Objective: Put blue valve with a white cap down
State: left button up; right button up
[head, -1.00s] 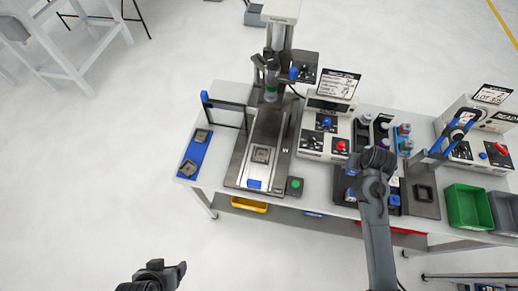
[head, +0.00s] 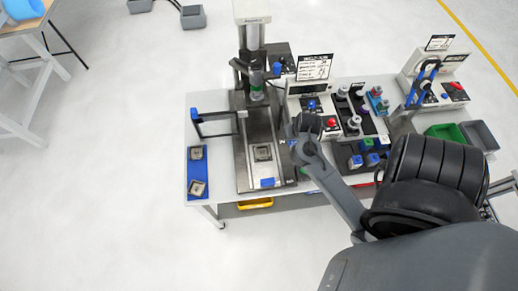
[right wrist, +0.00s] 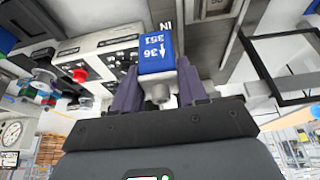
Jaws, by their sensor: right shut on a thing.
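My right gripper (right wrist: 157,76) is shut on a blue valve (right wrist: 157,52) with a white printed label; a pale grey-white round end (right wrist: 158,91) points back toward the palm. In the head view my right wrist (head: 308,126) is over the table between the press plate and the control box. It hides most of the valve; a small bit of blue shows at its left edge. The valve looks held clear of the table, though its exact height cannot be told. My left gripper is out of view.
A press (head: 252,45) stands on a metal plate (head: 243,176) with a square part (head: 263,153) on it. A blue tray (head: 197,174) is at the left. Green (head: 446,131) and grey bins stand farther right.

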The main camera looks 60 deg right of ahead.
jog(key=shift+w+a+f, duration=0.8)
jog(key=shift+w+f, duration=0.9)
jog(key=shift+f, duration=0.1)
jog(key=shift+w+a+f, duration=0.8)
jog(key=shift+w+f, duration=0.95)
jog(key=shift+f, duration=0.05)
jog(key=shift+w+a+f, duration=0.8)
jog(key=shift+w+f, duration=0.9)
jog(key=shift+f, duration=0.1)
jog(key=shift+f, duration=0.1)
jog(key=o, duration=1.1)
